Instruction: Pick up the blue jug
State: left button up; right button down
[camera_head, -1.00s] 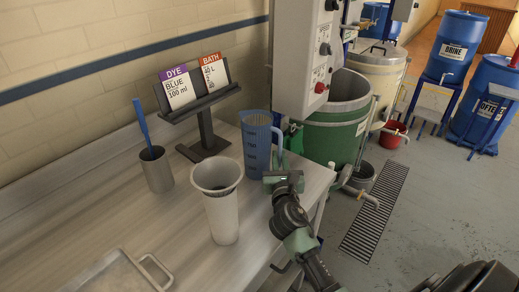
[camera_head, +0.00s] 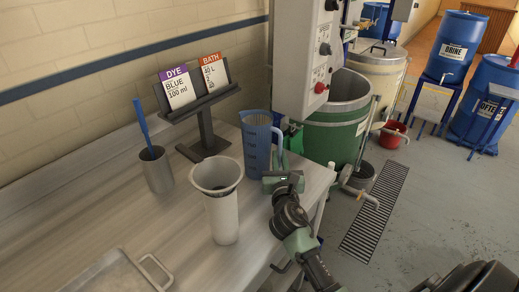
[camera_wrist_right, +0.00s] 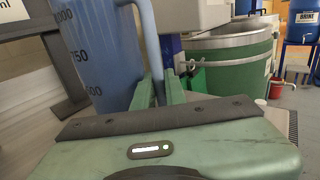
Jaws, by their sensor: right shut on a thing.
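The blue jug (camera_head: 256,146) stands upright at the far right part of the metal table, with its handle on the right side. In the right wrist view the jug (camera_wrist_right: 95,50) fills the upper left, with volume marks on its wall. My right gripper (camera_head: 280,166) is at the jug's handle, and in the wrist view its fingers (camera_wrist_right: 158,90) are closed around the handle's lower part. I cannot tell whether the jug's base is clear of the table. My left gripper is not in view.
A white flared beaker (camera_head: 222,210) stands in front of the jug. A metal cup with a blue stick (camera_head: 157,170) and a card stand (camera_head: 208,143) are to the left. A grey control box (camera_head: 300,60) and green tank (camera_head: 335,135) stand close behind on the right.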

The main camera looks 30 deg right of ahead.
jog(key=shift+r, duration=0.1)
dwell(0.3)
jog(key=shift+r, duration=0.55)
notch_tip(320, 180, up, 19)
jog(key=p, duration=0.3)
jog(key=shift+f, duration=0.1)
